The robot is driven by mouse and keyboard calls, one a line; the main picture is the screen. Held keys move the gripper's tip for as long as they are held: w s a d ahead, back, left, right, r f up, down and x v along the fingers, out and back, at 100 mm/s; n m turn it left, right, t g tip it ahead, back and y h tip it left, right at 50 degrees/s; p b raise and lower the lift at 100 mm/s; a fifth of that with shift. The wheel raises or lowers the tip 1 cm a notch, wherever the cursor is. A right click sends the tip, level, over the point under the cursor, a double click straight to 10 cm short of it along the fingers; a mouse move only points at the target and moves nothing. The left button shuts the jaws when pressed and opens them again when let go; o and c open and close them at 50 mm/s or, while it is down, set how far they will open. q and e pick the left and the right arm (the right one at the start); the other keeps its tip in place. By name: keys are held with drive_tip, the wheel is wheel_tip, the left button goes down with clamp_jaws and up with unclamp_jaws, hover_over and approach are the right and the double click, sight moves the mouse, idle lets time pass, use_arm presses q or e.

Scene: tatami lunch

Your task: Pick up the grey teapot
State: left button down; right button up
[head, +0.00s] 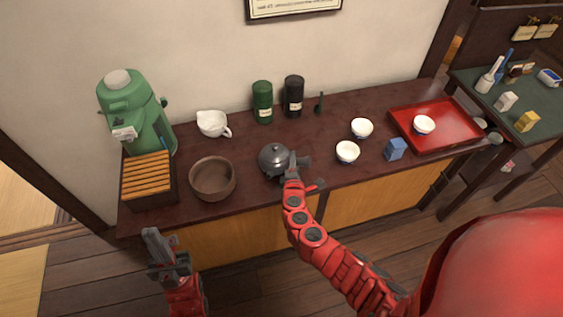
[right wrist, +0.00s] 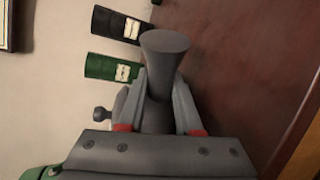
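The grey teapot (head: 273,160) stands on the dark counter, upright, with a round body and a lid knob. Its flared side handle (right wrist: 165,55) shows large in the right wrist view, and a small knob shows beside it. My right gripper (head: 298,168) is at the teapot's right side in the head view. In the right wrist view its two fingers (right wrist: 160,105) lie against both sides of the handle. No clear lift off the counter shows. My left gripper (head: 165,255) is in front of the counter, away from everything; its finger gap is unclear.
A brown bowl (head: 212,192) and a white pouring bowl (head: 211,123) stand left of the teapot. Green (head: 262,104) and black (head: 293,98) canisters stand behind.

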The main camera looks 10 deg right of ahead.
clamp_jaws()
idle(1.1)
